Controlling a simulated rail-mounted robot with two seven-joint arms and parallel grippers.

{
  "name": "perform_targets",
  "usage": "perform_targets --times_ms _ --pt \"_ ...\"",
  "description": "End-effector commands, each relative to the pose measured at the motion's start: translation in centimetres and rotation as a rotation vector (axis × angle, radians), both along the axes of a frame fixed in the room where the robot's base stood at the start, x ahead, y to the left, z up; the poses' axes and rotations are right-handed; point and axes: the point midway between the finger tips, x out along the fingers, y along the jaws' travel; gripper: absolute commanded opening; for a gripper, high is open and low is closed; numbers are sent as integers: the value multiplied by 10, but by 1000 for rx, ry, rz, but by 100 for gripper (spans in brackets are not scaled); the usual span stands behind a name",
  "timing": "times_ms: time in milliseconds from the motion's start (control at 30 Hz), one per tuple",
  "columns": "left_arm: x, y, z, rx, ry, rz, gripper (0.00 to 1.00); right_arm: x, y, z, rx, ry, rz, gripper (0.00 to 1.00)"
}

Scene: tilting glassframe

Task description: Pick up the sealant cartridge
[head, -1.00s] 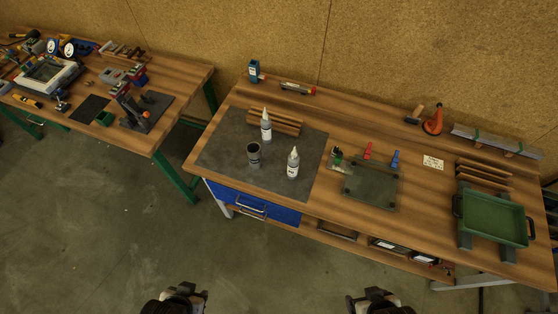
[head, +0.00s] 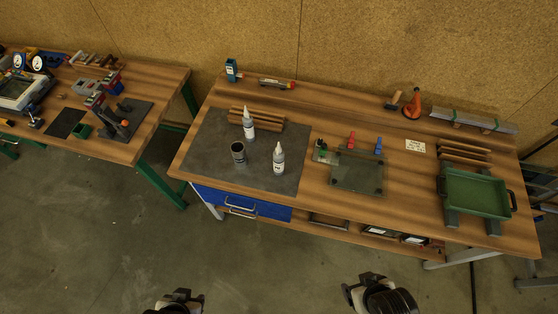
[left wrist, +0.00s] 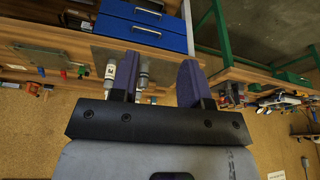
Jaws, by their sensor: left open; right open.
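Two white nozzle-tipped containers stand upright on the dark grey mat (head: 210,165) of the near workbench: a rear one (head: 248,124) and a front one (head: 279,160). I cannot tell for sure which is the sealant cartridge. A dark grey cup (head: 239,153) stands beside them. My left gripper (head: 180,298) and right gripper (head: 366,286) are at the bottom of the head view, well short of the bench and empty. In the left wrist view, my left gripper's fingers (left wrist: 158,82) are apart, with the bench beyond; one finger partly hides a white container (left wrist: 110,68).
Wooden strips (head: 257,116) lie behind the containers. A glass plate (head: 357,174) and green tray (head: 476,192) are to the right. Open floor lies before the bench.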

Motion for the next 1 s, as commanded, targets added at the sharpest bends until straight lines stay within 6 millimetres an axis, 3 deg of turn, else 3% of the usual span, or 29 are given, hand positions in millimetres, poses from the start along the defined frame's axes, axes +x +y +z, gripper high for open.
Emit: perform_targets --times_ms 267,667,867,1000 --pt "0 0 0 0 0 0 43 0 0 0 0 0 0 80" --pt "0 0 0 0 0 0 79 0 0 0 0 0 0 80" --pt "0 0 0 0 0 0 80 0 0 0 0 -1 0 80" --pt "8 0 -9 0 -17 -1 80 0 0 -12 0 -2 0 80"
